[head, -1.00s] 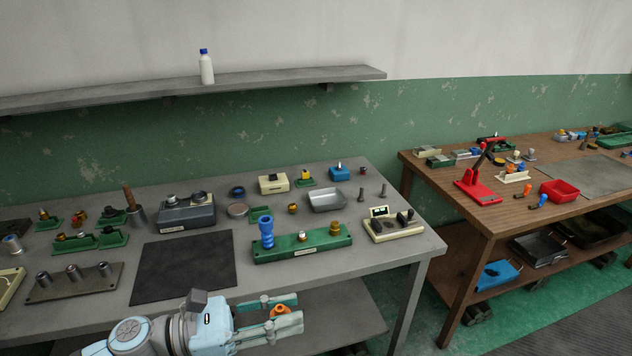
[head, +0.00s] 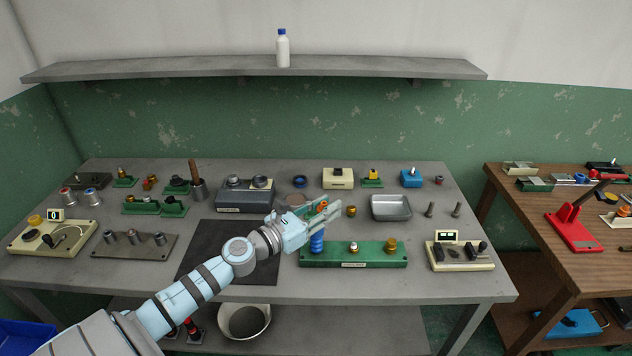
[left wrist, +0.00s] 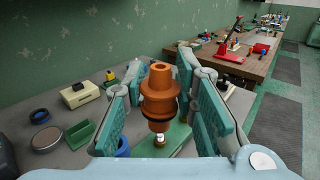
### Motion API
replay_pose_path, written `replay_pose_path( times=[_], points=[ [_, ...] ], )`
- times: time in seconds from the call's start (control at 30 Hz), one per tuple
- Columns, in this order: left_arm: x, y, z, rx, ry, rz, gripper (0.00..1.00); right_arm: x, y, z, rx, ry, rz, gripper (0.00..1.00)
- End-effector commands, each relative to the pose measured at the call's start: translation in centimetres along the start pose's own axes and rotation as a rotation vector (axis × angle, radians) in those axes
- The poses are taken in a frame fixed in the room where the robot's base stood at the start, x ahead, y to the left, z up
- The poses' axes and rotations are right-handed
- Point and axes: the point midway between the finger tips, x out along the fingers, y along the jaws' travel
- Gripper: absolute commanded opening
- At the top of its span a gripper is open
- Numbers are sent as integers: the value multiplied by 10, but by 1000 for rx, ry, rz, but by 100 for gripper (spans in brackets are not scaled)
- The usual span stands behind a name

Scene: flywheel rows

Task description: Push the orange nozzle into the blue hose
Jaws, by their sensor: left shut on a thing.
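My left gripper (head: 326,212) is shut on the orange nozzle (head: 321,207), which it holds over the table's front part. The nozzle also shows between the two fingers in the left wrist view (left wrist: 159,95), standing roughly upright. The blue hose (head: 317,242) stands upright at the left end of the green base (head: 375,262), just below the gripper in the head view. In the left wrist view a small part of the blue hose (left wrist: 123,147) shows low behind the left finger. My right gripper is not in view.
The green base also carries a small silver-and-white fitting (head: 353,247) and a brass fitting (head: 390,245). A metal tray (head: 391,218) lies behind it, and a cream box (head: 459,264) stands at its right.

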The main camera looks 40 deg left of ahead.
Motion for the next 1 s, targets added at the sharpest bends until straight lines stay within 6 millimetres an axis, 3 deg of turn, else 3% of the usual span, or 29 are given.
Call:
replay_pose_path(
  times=[0.1,0.23,0.53,0.77,1.0],
  points=[
    [21,42,1,-6,-1,148,2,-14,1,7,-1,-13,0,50],
    [31,67,-5,-3,6,243,2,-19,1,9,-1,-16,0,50],
    [33,74,-8,-1,7,272,2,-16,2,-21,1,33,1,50],
    [32,74,-10,-18,3,269,2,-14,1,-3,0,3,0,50],
    [32,74,-36,-17,3,269,2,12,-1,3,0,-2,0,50]
  ],
)
